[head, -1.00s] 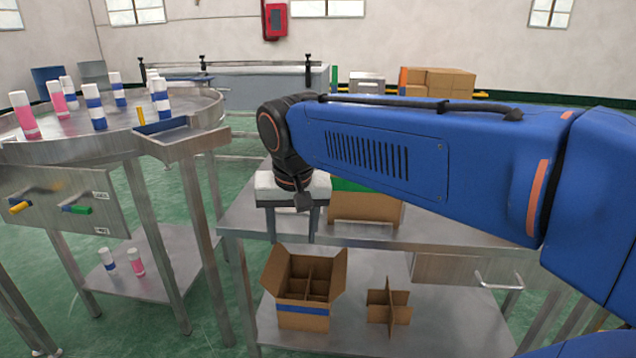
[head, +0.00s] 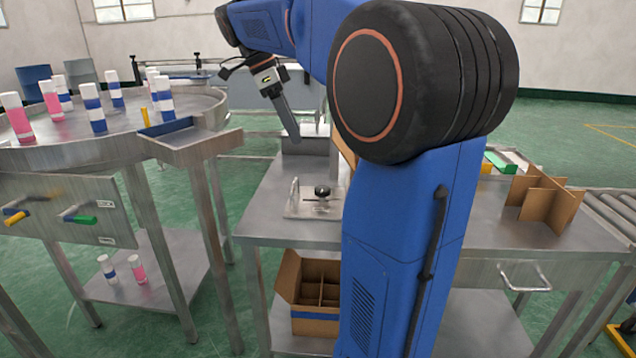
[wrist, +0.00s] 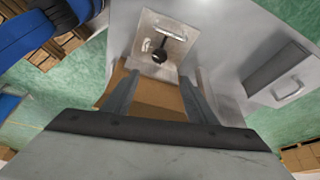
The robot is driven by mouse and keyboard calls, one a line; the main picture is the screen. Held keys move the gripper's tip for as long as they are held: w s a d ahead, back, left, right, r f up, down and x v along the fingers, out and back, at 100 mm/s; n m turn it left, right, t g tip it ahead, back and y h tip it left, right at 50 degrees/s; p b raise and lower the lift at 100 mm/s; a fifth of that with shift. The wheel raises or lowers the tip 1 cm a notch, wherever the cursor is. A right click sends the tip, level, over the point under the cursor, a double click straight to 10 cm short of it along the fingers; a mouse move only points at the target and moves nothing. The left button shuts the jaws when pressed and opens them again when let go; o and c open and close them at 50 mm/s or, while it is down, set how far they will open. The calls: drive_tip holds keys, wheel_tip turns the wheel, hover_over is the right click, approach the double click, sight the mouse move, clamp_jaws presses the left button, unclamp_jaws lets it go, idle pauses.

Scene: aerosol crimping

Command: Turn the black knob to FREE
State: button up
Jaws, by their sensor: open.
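The black knob (head: 322,191) sits on a pale metal plate (head: 300,210) on the steel table. In the wrist view the knob (wrist: 159,55) shows on the plate (wrist: 178,34), beyond my fingertips. My gripper (head: 294,138) is up and behind the plate in the head view, pointing down. In the wrist view the two fingers of my gripper (wrist: 164,78) stand apart with nothing between them. The gripper is clear of the knob. Any FREE mark is too small to read.
My blue arm covers much of the table (head: 270,232). A cardboard divider (head: 545,196) stands on its right part. An open carton (head: 312,290) is on the lower shelf. A round table (head: 60,153) with several cans is at left.

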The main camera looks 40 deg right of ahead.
sight(322, 189)
drive_tip(key=x, duration=1.6)
drive_tip(key=shift+f, duration=0.4)
drive_tip(key=c, duration=1.1)
